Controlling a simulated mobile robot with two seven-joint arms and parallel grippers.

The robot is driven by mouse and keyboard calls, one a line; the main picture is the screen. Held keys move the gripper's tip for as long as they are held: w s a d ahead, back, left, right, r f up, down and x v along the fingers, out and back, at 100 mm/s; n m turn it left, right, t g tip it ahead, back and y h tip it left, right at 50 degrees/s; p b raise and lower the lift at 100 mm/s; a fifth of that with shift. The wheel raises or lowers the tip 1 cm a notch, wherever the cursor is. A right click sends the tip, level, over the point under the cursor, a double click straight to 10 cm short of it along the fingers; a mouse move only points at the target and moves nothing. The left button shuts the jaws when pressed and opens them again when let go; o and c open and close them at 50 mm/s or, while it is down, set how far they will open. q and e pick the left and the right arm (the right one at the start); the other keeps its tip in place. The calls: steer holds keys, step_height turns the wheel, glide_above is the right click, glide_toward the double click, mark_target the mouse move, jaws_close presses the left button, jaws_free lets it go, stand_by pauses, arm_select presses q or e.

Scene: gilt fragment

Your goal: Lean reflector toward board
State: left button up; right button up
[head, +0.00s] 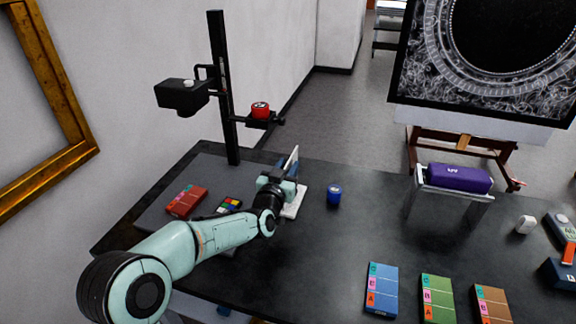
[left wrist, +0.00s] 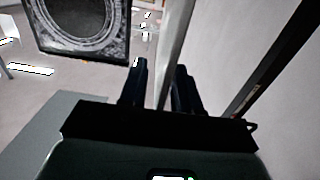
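The reflector is a thin white upright panel (head: 293,158) on a white base (head: 296,203), standing on the table at the right edge of the flat grey board (head: 165,216). In the left wrist view the panel (left wrist: 176,45) is seen nearly edge-on. My left gripper (head: 283,178) is at the panel, partly hiding it. In the left wrist view its two fingers (left wrist: 160,85) stand on either side of the panel. A gap shows at the left finger; the right finger is close, and contact there is unclear. My right gripper is not seen.
A black column (head: 224,95) with a camera (head: 182,95) and a red item (head: 260,110) rises behind the board. A red box (head: 187,201) and a color chart (head: 229,205) lie on the board. A blue jar (head: 334,194) stands right of the reflector. Table center is clear.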

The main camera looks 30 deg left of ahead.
arm_select(q)
steer(key=shift+w, duration=0.4)
jaws_close()
stand_by(1.2)
